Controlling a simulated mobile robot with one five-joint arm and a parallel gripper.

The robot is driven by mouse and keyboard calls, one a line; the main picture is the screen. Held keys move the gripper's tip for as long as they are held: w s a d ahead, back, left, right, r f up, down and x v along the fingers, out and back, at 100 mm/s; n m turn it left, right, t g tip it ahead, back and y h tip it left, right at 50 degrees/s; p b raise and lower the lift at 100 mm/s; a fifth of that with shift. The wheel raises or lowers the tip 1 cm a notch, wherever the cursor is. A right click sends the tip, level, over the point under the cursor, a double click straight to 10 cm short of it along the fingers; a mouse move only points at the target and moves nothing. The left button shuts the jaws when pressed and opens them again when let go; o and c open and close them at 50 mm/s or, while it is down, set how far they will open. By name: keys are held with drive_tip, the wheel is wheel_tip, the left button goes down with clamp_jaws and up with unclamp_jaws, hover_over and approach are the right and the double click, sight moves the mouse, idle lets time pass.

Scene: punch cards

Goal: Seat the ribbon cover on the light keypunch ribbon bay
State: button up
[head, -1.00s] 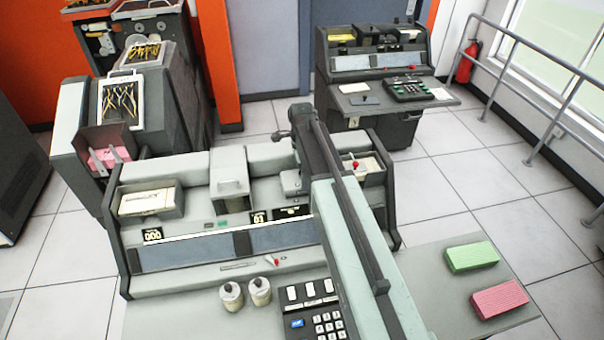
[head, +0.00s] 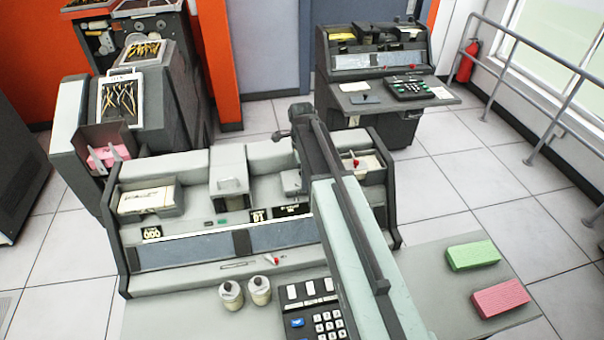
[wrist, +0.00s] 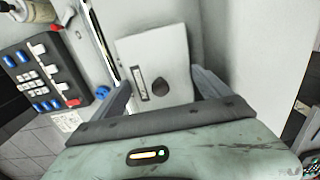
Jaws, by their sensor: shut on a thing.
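The light keypunch (head: 200,285) stands in front in the head view. My gripper (wrist: 163,78) shows in the wrist view, its two grey fingers on either side of a pale flat cover with a dark round knob and a slotted label. I take this as the ribbon cover (wrist: 175,55), and the gripper is shut on it. In the head view my arm hides the gripper and most of what lies under it. A small light-grey piece (head: 292,182) shows left of the arm; I cannot tell whether it is the cover. I cannot make out the ribbon bay or whether the cover touches it.
Two white bottles (head: 245,293) and a keypad (head: 325,322) are on the keypunch's front. A green block (head: 472,256) and a pink block (head: 500,298) lie on the right tabletop. A dark keypunch (head: 375,75) stands behind, and a card machine (head: 130,120) at the left.

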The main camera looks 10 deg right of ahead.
drive_tip(key=shift+f, duration=0.15)
idle(0.4)
drive_tip(key=o, duration=1.8)
wheel_tip(320, 180, up, 9)
drive_tip(key=p, duration=0.9)
